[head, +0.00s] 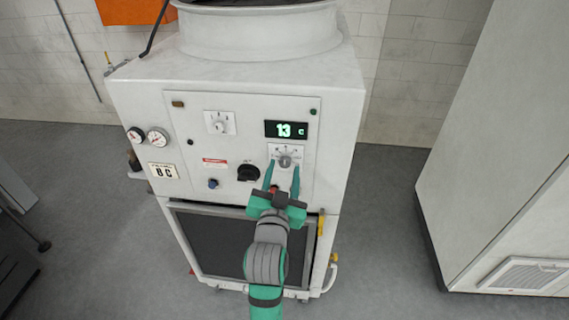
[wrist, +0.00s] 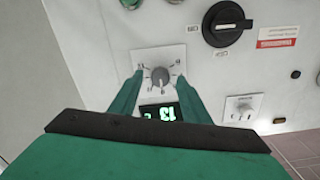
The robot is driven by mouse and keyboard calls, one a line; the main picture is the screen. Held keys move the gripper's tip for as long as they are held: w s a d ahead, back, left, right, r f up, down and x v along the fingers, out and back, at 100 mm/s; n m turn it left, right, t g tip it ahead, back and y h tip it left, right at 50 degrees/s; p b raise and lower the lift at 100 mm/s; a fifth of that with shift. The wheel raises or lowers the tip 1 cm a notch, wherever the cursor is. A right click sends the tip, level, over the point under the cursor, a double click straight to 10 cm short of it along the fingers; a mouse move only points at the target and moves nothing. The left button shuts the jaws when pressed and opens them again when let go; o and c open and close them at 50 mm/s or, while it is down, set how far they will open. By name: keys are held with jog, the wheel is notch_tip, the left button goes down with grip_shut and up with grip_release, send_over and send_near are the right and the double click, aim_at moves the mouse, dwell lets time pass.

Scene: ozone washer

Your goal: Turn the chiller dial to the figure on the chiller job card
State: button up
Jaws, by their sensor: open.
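The chiller (head: 235,80) is a white cabinet with a control panel on its front. The chiller dial (head: 285,161) is a small grey knob on a white scale plate; it also shows in the wrist view (wrist: 160,76). The green display (head: 286,130) above it reads 13 C. I cannot tell whether the fingertips touch the scale plate.
A black rotary switch (head: 248,173) sits just left of the dial, with a blue button (head: 213,184) farther left. A smaller knob plate (head: 220,123) is up and left. Two gauges (head: 147,137) are at the left edge. A white cabinet (head: 500,170) stands right, across clear floor.

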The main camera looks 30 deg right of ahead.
jog(key=shift+x, duration=0.8)
jog(key=shift+c, duration=0.3)
jog(key=shift+w, duration=0.1)
jog(key=c, duration=1)
jog(key=shift+n, duration=0.4)
jog(key=n, duration=0.4)
jog(key=shift+n, duration=1.5)
